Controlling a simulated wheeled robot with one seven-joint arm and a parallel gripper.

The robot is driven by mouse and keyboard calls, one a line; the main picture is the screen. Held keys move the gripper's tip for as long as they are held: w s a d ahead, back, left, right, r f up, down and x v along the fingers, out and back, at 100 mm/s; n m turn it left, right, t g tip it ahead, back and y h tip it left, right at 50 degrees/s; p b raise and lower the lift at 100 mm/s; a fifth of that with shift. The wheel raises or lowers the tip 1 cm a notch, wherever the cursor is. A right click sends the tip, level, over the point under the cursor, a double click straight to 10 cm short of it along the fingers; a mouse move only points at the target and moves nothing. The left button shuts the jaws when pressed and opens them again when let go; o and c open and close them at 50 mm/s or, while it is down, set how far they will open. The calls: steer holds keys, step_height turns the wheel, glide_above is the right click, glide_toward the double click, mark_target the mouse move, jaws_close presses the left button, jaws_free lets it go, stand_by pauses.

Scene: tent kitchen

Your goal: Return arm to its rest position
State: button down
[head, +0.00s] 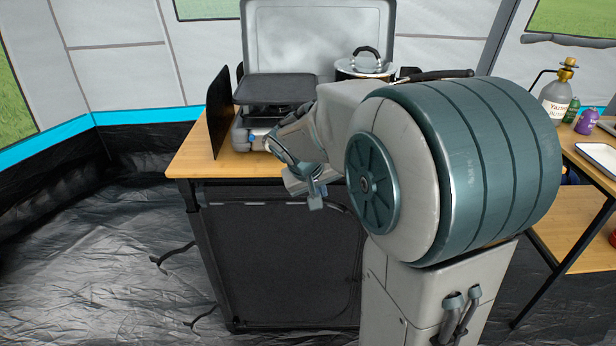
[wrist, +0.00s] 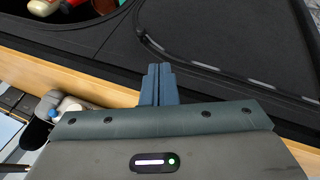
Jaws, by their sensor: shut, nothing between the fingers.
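My gripper (wrist: 159,84) shows in the wrist view with its two blue-grey fingers together and nothing between them. Its fingers point toward the black fabric front of the camp kitchen cabinet (wrist: 220,30), over the wooden counter edge. In the head view my arm is folded in front of the cabinet (head: 280,255), and its wrist end hangs just off the front edge of the wooden counter (head: 225,160).
A camp stove with a dark griddle (head: 275,89) stands on the counter behind my wrist, beside a lidded pot (head: 365,66). The floor at left is clear.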

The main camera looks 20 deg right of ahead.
steer(key=s+a+r+y+p, duration=0.2)
steer(key=s+a+r+p, duration=0.2)
steer(key=s+r+p, duration=0.3)
steer(key=s+a+r+g+y+p, duration=0.1)
steer(key=s+a+r+p, duration=0.3)
steer(key=s+r+p, duration=0.4)
steer(key=s+y, duration=0.1)
steer(key=s, duration=0.4)
steer(key=shift+s+n+y+p, duration=0.25)
steer(key=shift+n+y+p, duration=0.05)
steer(key=shift+n+p, duration=0.1)
